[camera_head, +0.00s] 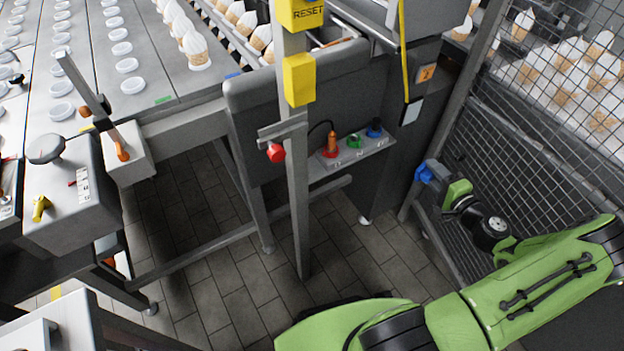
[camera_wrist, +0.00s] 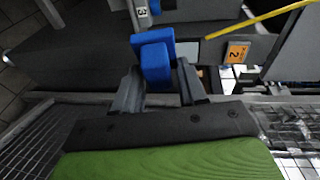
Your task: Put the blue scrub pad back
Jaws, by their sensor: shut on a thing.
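My gripper (camera_wrist: 153,95) is shut on the blue scrub pad (camera_wrist: 155,58), a blocky blue piece between its two grey fingers in the wrist view. In the head view the blue pad (camera_head: 424,173) shows at the tip of my green arm, in front of the mesh fence post and right of a small grey shelf (camera_head: 340,165). The pad is apart from the shelf. The shelf carries a red base with an orange piece (camera_head: 331,146), a green item (camera_head: 354,141) and a blue item (camera_head: 374,129). In the wrist view a shelf label "3" (camera_wrist: 141,12) shows beyond the pad.
A grey post with yellow boxes (camera_head: 299,80) stands left of the shelf. A dark grey cabinet with an orange "2" sign (camera_head: 426,74) is behind. A yellow cable (camera_head: 404,50) hangs there. A mesh fence (camera_head: 545,120) is on the right. Tiled floor lies below.

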